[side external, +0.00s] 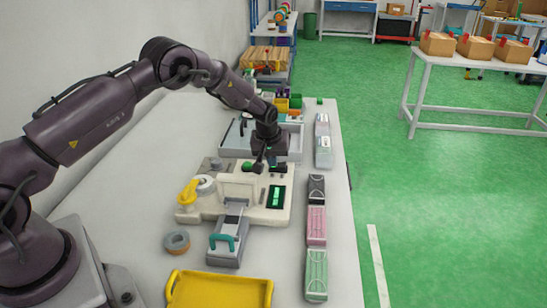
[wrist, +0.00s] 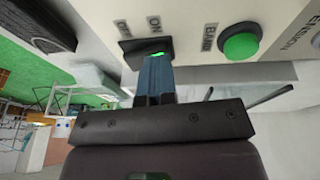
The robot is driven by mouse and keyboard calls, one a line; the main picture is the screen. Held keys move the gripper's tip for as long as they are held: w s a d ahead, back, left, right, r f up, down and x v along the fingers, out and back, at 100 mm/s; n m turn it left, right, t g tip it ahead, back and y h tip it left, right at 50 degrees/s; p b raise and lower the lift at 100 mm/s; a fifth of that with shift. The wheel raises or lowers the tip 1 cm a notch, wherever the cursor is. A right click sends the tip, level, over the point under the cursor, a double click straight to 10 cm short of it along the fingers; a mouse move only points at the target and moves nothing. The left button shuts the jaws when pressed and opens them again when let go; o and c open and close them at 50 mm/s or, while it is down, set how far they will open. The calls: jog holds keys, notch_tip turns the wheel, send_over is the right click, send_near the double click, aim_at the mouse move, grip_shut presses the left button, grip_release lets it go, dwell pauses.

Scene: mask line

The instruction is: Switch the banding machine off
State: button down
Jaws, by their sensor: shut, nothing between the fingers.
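The banding machine (side external: 232,205) is a cream-coloured unit on the white table, with a lit green display (side external: 276,196). Its dark rocker switch (wrist: 133,46) shows in the wrist view, marked OFF on the left and ON on the right. A green light glows at the ON end. My gripper (wrist: 156,62) is shut and empty, with its blue-grey fingertips right at the lit ON end. I cannot tell whether they touch it. In the side view my gripper (side external: 271,163) is over the machine's back right part, and the switch is hidden there.
A round green button (wrist: 240,47) is right of the switch. A yellow tray (side external: 220,291), a tape roll (side external: 176,242) and a stapler-like device (side external: 229,240) are in front of the machine. Black, pink and green packs (side external: 316,225) line the table's right side.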

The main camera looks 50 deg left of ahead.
jog(key=shift+w+d, duration=0.1)
jog(key=shift+w+d+r, duration=0.2)
jog(key=shift+w+d, duration=0.25)
jog(key=shift+r, duration=0.1)
jog(key=shift+r, duration=0.3)
jog(key=a+v, duration=0.1)
jog(key=v, duration=1.2)
jog(key=shift+s+a, duration=0.35)
jog(key=shift+a, duration=0.05)
